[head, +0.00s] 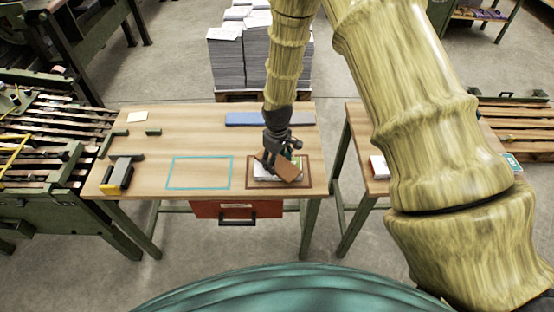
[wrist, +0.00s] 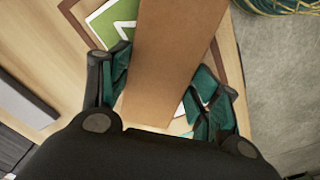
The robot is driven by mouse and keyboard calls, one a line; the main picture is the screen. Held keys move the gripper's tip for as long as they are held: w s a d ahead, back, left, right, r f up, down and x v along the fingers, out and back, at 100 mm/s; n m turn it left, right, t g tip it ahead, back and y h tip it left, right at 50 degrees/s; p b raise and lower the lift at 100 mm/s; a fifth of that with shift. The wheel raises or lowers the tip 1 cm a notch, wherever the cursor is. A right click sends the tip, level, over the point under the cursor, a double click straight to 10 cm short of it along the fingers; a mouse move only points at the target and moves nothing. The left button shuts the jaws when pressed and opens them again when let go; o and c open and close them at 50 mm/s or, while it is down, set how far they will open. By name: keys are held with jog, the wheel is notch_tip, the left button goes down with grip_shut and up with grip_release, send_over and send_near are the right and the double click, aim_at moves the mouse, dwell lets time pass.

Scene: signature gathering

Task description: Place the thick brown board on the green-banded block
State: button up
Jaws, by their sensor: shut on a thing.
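My gripper (head: 279,154) is over the right part of the wooden table and is shut on the thick brown board (head: 288,170). The board looks tilted in the head view. In the wrist view the board (wrist: 172,60) runs between the two fingers (wrist: 160,90) and on past them. Under it lies a white and green block (head: 261,174), inside a brown-outlined rectangle; I take this as the green-banded block. It also shows in the wrist view (wrist: 108,24), largely hidden by the board. Whether board and block touch, I cannot tell.
A teal-outlined rectangle (head: 200,173) left of the gripper is empty. A blue-grey slab (head: 262,118) lies at the table's back. A black and yellow tool (head: 118,176) and small dark pieces lie at the left. A red drawer (head: 237,208) hangs under the front edge.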

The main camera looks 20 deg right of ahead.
aim_at(277, 162)
jog(key=o, duration=1.1)
jog(key=shift+r+b, duration=1.35)
jog(key=shift+r, duration=4.75)
